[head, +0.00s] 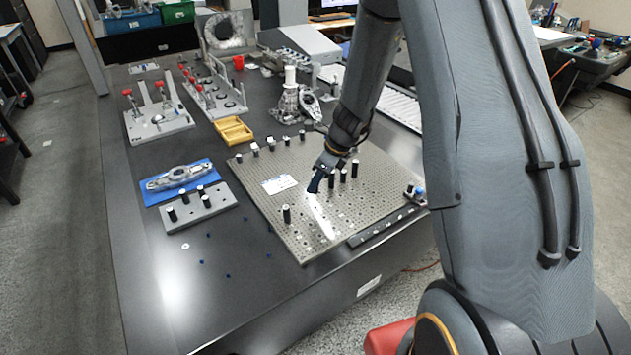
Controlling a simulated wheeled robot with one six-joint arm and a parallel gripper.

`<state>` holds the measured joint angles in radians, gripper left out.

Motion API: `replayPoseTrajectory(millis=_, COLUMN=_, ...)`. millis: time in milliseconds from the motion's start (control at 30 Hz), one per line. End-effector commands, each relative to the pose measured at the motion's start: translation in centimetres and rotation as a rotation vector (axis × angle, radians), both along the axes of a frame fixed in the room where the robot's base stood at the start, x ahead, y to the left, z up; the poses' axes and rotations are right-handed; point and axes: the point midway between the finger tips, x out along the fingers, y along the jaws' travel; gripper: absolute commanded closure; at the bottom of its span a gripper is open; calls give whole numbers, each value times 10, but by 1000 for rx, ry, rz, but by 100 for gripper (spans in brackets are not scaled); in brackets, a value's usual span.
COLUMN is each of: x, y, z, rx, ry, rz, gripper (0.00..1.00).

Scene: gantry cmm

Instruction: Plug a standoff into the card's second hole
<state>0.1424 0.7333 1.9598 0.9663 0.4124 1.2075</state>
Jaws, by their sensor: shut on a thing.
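A white card (280,184) lies flat on the perforated grey plate (290,238); its print is too small to read. My gripper (317,182) is over the plate, to the right of the card, pointing down. It is shut on a standoff, which is mostly hidden by the fingers. A black standoff with a pale top (287,214) stands upright on the plate below the card in the picture. Several more standoffs (354,169) stand just right of my gripper. A grey block (212,208) left of the plate holds several upright black standoffs (185,199).
A blue tray (150,195) with a metal part (178,177) lies behind the grey block. A yellow tray (233,130) and fixtures with red knobs (158,122) stand farther back. A dark strip (385,228) runs along the plate's right front edge.

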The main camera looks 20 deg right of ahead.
Motion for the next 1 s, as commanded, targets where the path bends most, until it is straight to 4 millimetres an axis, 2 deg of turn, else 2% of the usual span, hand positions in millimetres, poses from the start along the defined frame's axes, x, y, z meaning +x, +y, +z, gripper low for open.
replayPoseTrajectory(millis=900, x=1, y=-2, z=-55, rx=-1, ry=-1, rz=0, gripper=100)
replayPoseTrajectory(millis=1000, x=0, y=-1, z=-51, rx=-1, ry=-1, rz=1, gripper=100)
